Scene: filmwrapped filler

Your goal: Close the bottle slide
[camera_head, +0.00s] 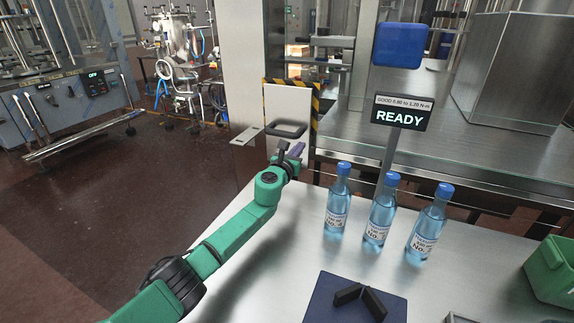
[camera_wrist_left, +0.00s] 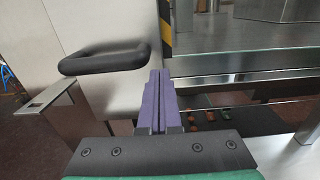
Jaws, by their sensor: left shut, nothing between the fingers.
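The bottle slide looks to be the pale upright panel (camera_head: 291,104) with a black loop handle (camera_head: 287,129), beside a yellow-and-black striped edge. Both also show in the left wrist view, the panel (camera_wrist_left: 105,22) at upper left and the handle (camera_wrist_left: 105,58) below it. My left gripper (camera_head: 296,150) is shut and empty, with its purple fingers pressed together. In the left wrist view its fingers (camera_wrist_left: 155,90) are to the right of the handle and apart from it in the picture. How far the slide stands open cannot be told. My right gripper is out of view.
Three blue-capped bottles (camera_head: 381,212) stand on the metal table (camera_head: 270,250). A dark blue plate with black bars (camera_head: 325,299) lies in front; a green bin (camera_head: 550,270) stands at right. A sign (camera_head: 402,115) reads READY. The table's left part is clear beneath my left arm.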

